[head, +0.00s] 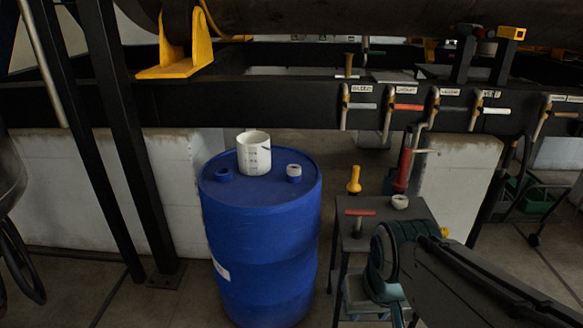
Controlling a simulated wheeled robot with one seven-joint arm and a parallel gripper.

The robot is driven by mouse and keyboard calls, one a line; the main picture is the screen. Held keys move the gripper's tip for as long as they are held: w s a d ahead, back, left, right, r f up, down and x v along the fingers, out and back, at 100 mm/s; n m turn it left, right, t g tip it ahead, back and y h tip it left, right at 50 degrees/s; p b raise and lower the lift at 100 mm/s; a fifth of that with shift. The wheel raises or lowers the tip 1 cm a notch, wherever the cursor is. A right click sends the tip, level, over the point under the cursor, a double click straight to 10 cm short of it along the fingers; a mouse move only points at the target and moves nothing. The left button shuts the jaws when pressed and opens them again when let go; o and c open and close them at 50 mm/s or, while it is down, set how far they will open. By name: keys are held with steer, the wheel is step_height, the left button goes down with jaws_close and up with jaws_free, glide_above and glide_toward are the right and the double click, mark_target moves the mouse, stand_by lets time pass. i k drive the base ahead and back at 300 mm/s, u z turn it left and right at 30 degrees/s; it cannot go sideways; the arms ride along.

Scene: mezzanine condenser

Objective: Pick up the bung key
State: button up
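A small dark stand (422,209) is right of the blue drum. A red-handled T-shaped tool (360,213) is at its front left, its handle lying crosswise on a short stem; it looks like the bung key. A yellow-handled tool (354,180) stands upright at the stand's back left. My arm reaches in from the lower right, and its teal and black end (388,262) is in front of the stand's right side, right of the red-handled tool and apart from it in the picture. My fingertips cannot be made out, and part of the stand is hidden behind my arm.
The blue drum (258,245) carries a white measuring cup (254,155) and two bungs or caps. A white roll (400,201) is on the stand. A black beam (250,104) with labelled valve handles crosses behind. Dark posts (128,140) stand at left.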

mark_target(348, 213)
steer(key=u, duration=0.3)
steer(key=k, duration=0.4)
steer(key=u, duration=1)
steer(key=i, duration=1.2)
steer(key=z, duration=1.3)
steer(key=i, duration=0.65)
steer(key=z, duration=0.85)
steer(key=i, duration=0.55)
